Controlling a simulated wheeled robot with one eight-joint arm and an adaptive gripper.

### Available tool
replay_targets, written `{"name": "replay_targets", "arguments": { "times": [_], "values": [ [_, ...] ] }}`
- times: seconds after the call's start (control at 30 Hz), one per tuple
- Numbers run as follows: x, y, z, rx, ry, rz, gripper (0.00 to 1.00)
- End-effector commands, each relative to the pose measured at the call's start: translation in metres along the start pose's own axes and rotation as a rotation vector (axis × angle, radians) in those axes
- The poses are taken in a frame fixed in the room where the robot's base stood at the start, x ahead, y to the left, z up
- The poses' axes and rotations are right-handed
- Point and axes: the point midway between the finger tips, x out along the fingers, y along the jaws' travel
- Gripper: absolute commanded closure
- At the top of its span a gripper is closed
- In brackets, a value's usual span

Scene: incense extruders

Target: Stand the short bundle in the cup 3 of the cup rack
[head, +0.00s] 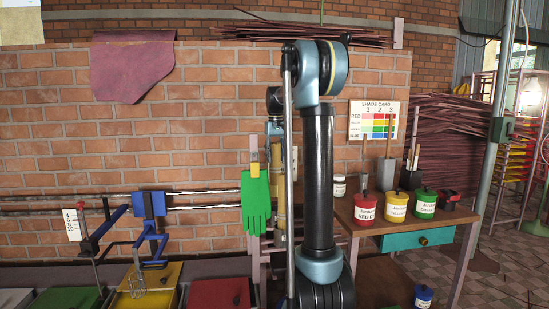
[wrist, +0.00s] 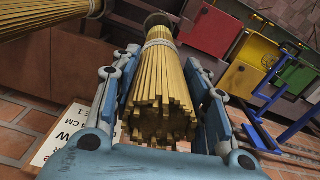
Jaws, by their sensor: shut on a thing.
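In the wrist view my gripper (wrist: 160,88) is shut around a bundle of yellow sticks (wrist: 160,105), with a blue finger on each side. The bundle's cut stick ends face the camera. A pale tie (wrist: 160,43) wraps it near its far end, where a dark round shape (wrist: 158,20) shows; I cannot tell if that is a cup. Another yellow bundle (wrist: 50,14) crosses the upper left corner. I cannot tell the bundles' lengths apart. My gripper does not show clearly in the head view, where my arm covers the middle. I cannot make out the cup rack or cup 3.
A printed white card (wrist: 62,140) lies below the gripper. Red (head: 218,293), yellow (head: 150,299) and green (head: 68,298) trays stand at lower left, by a blue clamp frame (head: 150,205). A wooden table (head: 345,213) with labelled pots stands right. A green glove (head: 256,203) hangs left of my arm.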

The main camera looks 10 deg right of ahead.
Motion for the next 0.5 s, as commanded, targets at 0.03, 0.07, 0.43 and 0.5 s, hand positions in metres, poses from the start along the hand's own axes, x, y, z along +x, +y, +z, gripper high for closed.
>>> {"name": "replay_targets", "arguments": {
  "times": [0.03, 0.07, 0.43, 0.5],
  "values": [
    [0.003, 0.003, 0.000, 0.003, 0.000, 0.000, 1.00],
    [0.005, 0.004, 0.000, 0.004, 0.000, 0.000, 1.00],
    [0.032, 0.007, 0.001, 0.008, 0.000, 0.000, 1.00],
    [0.037, 0.007, 0.001, 0.008, 0.000, 0.000, 1.00]
  ]
}}
